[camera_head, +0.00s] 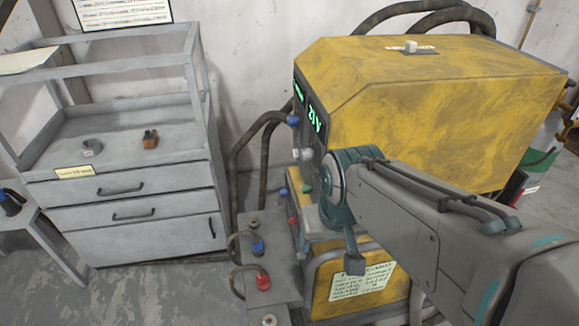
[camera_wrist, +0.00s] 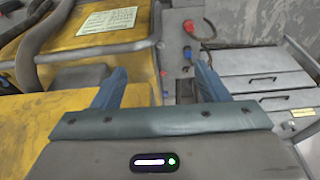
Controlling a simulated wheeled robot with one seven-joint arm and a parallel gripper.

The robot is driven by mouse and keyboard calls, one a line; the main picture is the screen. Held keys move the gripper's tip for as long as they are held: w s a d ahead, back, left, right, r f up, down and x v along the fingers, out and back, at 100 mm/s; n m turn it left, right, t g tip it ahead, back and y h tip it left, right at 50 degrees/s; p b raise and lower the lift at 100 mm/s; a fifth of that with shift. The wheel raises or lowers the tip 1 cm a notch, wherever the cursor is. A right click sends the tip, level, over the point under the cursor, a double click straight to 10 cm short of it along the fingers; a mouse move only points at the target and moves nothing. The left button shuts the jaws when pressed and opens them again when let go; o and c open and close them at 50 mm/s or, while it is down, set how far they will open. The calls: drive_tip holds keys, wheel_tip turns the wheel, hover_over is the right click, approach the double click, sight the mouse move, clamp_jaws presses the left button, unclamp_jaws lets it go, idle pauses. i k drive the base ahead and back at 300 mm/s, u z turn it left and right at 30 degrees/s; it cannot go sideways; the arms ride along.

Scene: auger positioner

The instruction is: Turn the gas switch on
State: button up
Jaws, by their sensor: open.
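A yellow welding machine (camera_head: 430,100) stands at the right in the head view, with a dark front panel and a lit green display (camera_head: 316,118). On its front are a blue knob (camera_head: 293,120), a grey knob (camera_head: 302,155) and a green knob (camera_head: 306,188). A small white knob (camera_head: 411,47) sits on its top. I cannot tell which control is the gas switch. My gripper (camera_wrist: 160,75) is open and empty in the wrist view, its two blue fingers apart. In the head view my arm hides part of the machine's front, and the fingers are mostly hidden.
A grey drawer cabinet (camera_head: 130,196) stands at the left, with a small grey clamp (camera_head: 91,147) and an orange-brown part (camera_head: 150,139) on its shelf. Blue (camera_head: 257,248) and red (camera_head: 263,282) cable plugs are below the machine's front. Dark hoses hang beside it.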

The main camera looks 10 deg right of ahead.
sight(306, 189)
drive_tip(key=k, duration=1.1)
drive_tip(key=u, duration=0.85)
drive_tip(key=i, duration=1.3)
drive_tip(key=z, duration=0.4)
